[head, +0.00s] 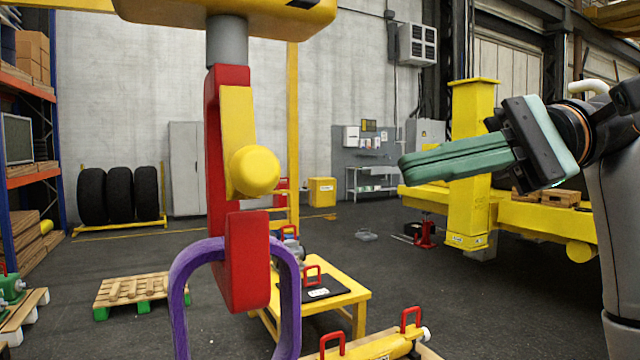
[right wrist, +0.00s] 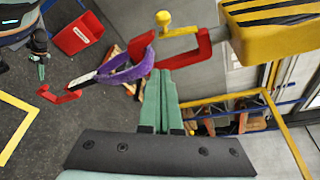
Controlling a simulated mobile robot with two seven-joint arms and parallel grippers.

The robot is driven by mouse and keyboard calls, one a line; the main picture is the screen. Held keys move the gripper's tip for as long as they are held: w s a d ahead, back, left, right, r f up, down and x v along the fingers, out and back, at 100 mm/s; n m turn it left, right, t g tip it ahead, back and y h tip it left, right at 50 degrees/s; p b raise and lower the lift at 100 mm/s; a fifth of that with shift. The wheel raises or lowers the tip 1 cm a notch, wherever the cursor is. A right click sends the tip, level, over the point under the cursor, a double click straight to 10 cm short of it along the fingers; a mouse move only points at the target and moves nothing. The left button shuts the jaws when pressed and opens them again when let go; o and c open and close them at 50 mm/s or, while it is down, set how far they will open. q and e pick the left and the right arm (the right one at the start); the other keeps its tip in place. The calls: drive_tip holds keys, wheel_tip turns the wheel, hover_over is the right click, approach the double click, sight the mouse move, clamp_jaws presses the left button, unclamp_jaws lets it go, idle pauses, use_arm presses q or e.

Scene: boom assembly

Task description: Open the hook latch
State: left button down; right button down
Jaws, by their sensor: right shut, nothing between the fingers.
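A red hook (head: 214,130) hangs from a grey shank under a yellow block. Its yellow latch (head: 238,120) runs down across the hook's opening, its lower end close to the upturned red tip (head: 247,262). A yellow ball knob (head: 255,170) sits on the latch. A purple loop (head: 184,272) hangs in the hook. My right gripper (head: 404,166) is shut and empty, to the right of the knob, apart from it. The right wrist view shows the hook (right wrist: 196,50), knob (right wrist: 163,18) and purple loop (right wrist: 130,70) beyond the shut fingertips.
A yellow table (head: 350,296) and a yellow part with red handles (head: 375,347) stand below and behind the hook. A yellow post and beam (head: 470,210) stand behind my right arm. The air between gripper and knob looks clear.

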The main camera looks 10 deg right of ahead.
drive_tip(key=shift+w+d+f+g+y, duration=0.15)
drive_tip(key=shift+w+f+g+y, duration=0.2)
drive_tip(key=shift+f, duration=0.2)
drive_tip(key=shift+w, duration=0.1)
drive_tip(key=p, duration=0.2)
approach(228, 196)
drive_tip(key=w+a+f, duration=0.2)
drive_tip(key=w+a, duration=0.1)
drive_tip(key=a, duration=0.1)
drive_tip(key=shift+s+a+r, duration=0.15)
drive_tip(key=shift+s+r, duration=0.25)
drive_tip(key=shift+s, duration=0.45)
drive_tip(key=shift+s+a+r, duration=0.15)
drive_tip(key=shift+s+r, duration=0.2)
drive_tip(key=shift+s, duration=0.5)
drive_tip(key=shift+s, duration=0.15)
